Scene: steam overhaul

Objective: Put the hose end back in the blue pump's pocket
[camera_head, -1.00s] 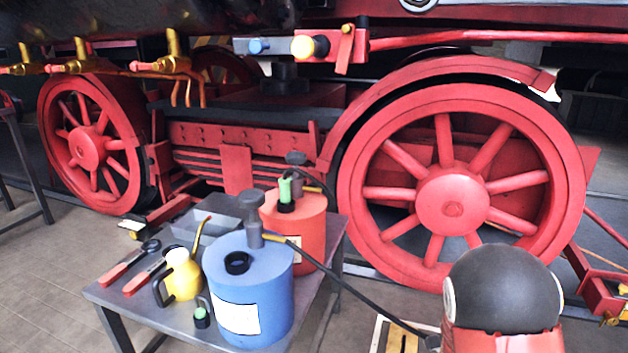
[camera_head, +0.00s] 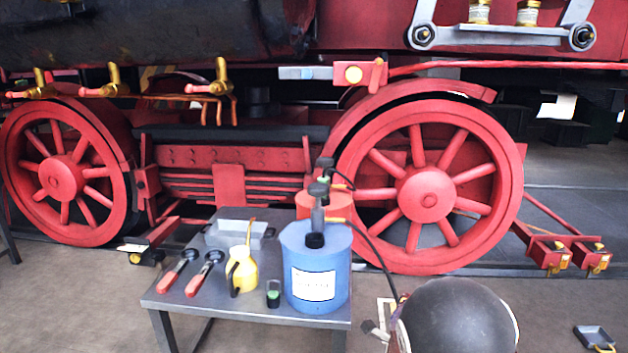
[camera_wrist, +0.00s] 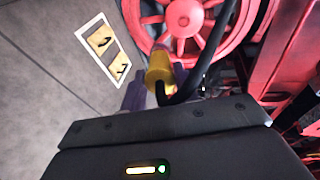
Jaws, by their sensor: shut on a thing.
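The blue pump (camera_head: 318,275) stands upright on the table with a white label facing me. Its pocket, a short black ring (camera_head: 315,240), shows at its top front and looks empty. A black hose (camera_head: 378,252) runs from the pump's brass fitting down to the right, and its far end is hidden near my arm in the head view. In the wrist view my gripper (camera_wrist: 160,88) is shut on the yellow hose end (camera_wrist: 158,68), with the black hose (camera_wrist: 203,72) looping beside it. The gripper hangs over the floor, apart from the pump.
The grey table (camera_head: 235,307) also holds a red pump (camera_head: 310,204) behind the blue one, a yellow oil can (camera_head: 242,272), two red-handled tools (camera_head: 205,272), a small black-green item (camera_head: 273,294) and a grey tray (camera_head: 240,234). Locomotive wheels (camera_head: 430,190) stand behind.

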